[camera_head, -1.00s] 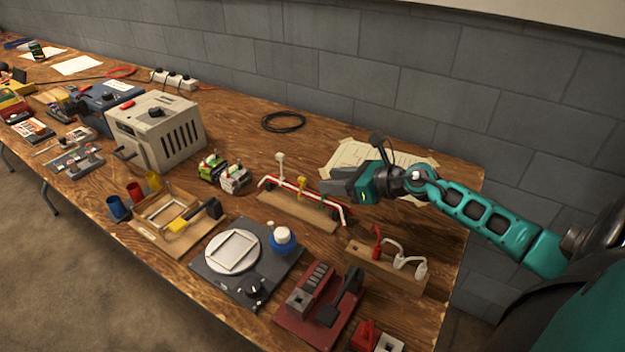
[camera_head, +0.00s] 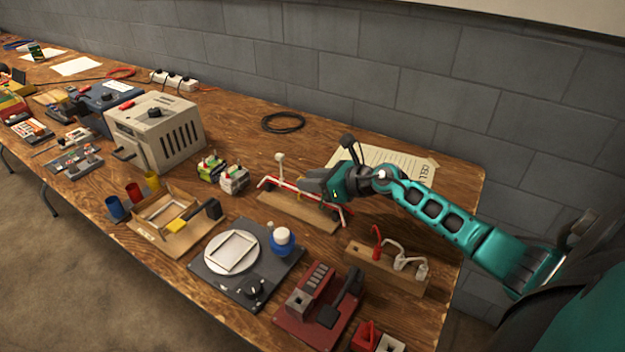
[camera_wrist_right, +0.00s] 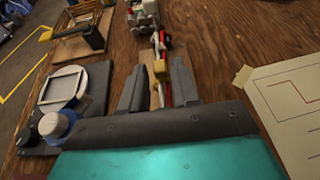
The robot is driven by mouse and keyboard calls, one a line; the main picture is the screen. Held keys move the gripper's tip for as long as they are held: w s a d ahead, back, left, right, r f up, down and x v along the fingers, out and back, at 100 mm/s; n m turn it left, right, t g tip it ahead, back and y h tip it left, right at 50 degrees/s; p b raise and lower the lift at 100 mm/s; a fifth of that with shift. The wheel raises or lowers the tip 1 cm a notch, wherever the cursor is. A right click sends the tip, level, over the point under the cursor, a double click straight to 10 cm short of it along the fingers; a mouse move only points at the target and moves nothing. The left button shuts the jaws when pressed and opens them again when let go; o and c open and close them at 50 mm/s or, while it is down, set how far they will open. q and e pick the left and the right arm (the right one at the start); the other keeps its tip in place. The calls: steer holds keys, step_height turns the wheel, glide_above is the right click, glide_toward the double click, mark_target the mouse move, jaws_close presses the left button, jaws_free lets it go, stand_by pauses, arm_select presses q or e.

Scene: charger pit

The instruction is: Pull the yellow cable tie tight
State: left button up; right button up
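The yellow cable tie (camera_wrist_right: 160,69) shows in the right wrist view on a red and white cable bundle (camera_wrist_right: 162,42), between my gripper's fingers. My right gripper (camera_head: 304,182) is over the bundle's middle. Its two fingers stand apart on either side of the yellow tie in the right wrist view (camera_wrist_right: 157,76); I cannot tell whether they touch it. My left gripper is not in view.
A wooden block with red and white cables (camera_head: 386,270) stands front right of the bundle. A dark plate with a white disc (camera_head: 225,278) and a red device (camera_head: 300,308) lie in front. A paper sheet (camera_head: 405,165) lies behind my right arm. Bare table surrounds the black cable coil (camera_head: 283,123).

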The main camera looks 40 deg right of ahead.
steer(key=c, duration=0.4)
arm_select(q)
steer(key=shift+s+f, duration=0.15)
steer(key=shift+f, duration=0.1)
arm_select(e)
jaws_close()
step_height(320, 180, up, 4)
steer(key=p, duration=0.3)
steer(key=shift+r+p, duration=0.1)
steer(key=shift+p, duration=0.3)
steer(key=shift+r, duration=0.3)
steer(key=shift+f, duration=0.1)
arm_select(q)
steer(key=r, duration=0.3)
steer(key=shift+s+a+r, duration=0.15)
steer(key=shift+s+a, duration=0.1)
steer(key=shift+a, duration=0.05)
arm_select(e)
steer(key=o, duration=0.7)
jaws_free()
